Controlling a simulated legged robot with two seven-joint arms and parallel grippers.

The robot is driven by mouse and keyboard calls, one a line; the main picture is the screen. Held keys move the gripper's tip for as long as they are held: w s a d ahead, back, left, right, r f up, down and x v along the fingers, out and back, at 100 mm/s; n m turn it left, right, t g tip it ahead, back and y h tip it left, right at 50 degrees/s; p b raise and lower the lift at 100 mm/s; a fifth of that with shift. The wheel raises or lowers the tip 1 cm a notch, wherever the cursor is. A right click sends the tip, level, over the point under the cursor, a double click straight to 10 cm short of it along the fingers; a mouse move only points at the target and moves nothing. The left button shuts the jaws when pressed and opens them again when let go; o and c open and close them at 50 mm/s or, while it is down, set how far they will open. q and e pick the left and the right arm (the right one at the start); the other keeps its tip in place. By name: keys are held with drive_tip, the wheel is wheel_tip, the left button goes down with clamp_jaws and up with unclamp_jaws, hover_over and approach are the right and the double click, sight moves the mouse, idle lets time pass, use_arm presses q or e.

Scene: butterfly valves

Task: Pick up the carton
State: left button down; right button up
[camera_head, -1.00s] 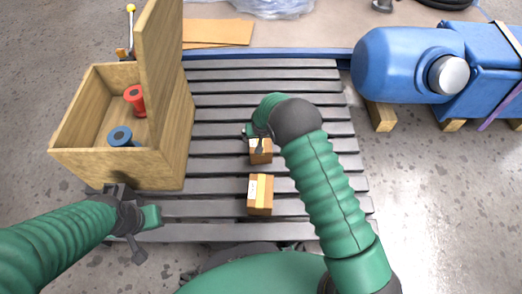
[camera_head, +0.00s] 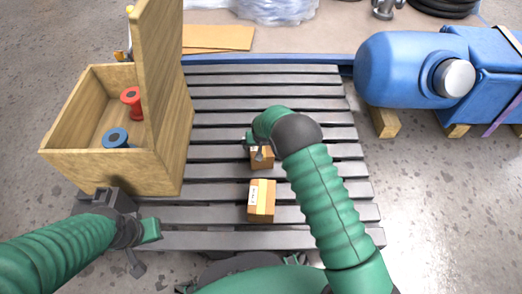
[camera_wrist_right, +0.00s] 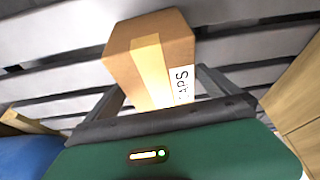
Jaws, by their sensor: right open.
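Two small brown cartons stand on the dark slatted pallet (camera_head: 215,212). The nearer carton (camera_head: 262,201) has a tape strip and a white label, and nothing touches it. The farther carton (camera_head: 265,159) is partly hidden by my right gripper (camera_head: 257,150), which hangs over it. In the right wrist view a taped, labelled carton (camera_wrist_right: 150,55) lies ahead of the open right gripper (camera_wrist_right: 160,92), roughly between its fingers; contact cannot be told. My left gripper (camera_head: 140,232) is empty near the pallet's front left corner; its jaw opening is unclear.
A blue motor (camera_head: 410,65) on wooden blocks is at the right. Pallet slats behind the cartons are clear.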

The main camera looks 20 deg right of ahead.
drive_tip(key=shift+f, duration=0.1)
drive_tip(key=c, duration=1.9)
drive_tip(key=shift+c, duration=0.2)
